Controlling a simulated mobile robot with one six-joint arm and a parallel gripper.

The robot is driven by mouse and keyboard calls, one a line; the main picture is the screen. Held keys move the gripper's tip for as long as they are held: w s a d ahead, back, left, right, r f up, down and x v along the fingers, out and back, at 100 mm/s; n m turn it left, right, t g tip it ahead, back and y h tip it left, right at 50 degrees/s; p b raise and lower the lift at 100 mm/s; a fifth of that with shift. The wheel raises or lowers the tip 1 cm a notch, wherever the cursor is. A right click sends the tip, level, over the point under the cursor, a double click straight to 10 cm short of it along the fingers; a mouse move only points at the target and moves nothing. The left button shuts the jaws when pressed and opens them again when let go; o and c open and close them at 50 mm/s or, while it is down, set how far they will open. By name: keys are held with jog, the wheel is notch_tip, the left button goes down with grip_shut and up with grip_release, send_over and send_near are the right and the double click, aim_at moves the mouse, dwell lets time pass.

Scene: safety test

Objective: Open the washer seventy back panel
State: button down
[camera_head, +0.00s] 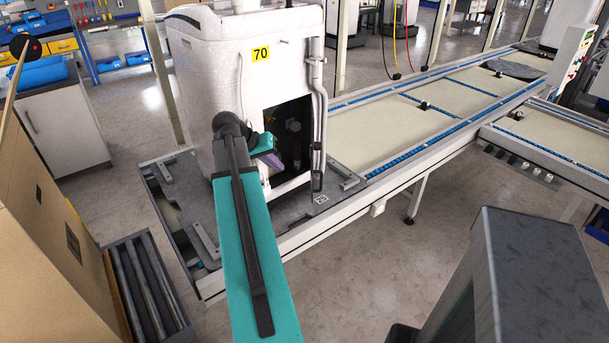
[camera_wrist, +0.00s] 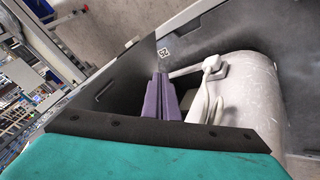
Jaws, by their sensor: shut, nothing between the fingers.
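The washer (camera_head: 205,80) is a white cabinet with a yellow "70" label (camera_head: 261,54), standing on a grey pallet (camera_head: 240,210). Its side facing me has a dark opening (camera_head: 290,125) with inner parts dimly visible. A narrow white strip with a hose (camera_head: 319,120) stands at the opening's right edge; I cannot tell whether it is the back panel seen edge-on. My gripper (camera_head: 270,160) has purple fingers, shut and empty, before the opening's lower left. In the wrist view the fingers (camera_wrist: 161,98) lie together beside a white rounded body (camera_wrist: 245,95).
A conveyor (camera_head: 420,125) with blue-edged rails runs to the back right. A cardboard box (camera_head: 45,210) and a roller rack (camera_head: 145,285) stand at the left. A grey block-shaped object (camera_head: 530,275) fills the lower right. Open floor (camera_head: 370,255) lies in front of the conveyor.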

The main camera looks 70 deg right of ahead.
jog(key=shift+s+d+r, duration=0.2)
jog(key=shift+f, duration=0.1)
jog(key=s+d+f+p, duration=0.3)
jog(key=s+d+f, duration=0.3)
jog(key=f, duration=0.1)
jog(key=shift+s+d+f, duration=0.3)
jog(key=shift+s+f, duration=0.1)
dwell(0.7)
jog(key=shift+d, duration=0.15)
jog(key=shift+s, duration=0.1)
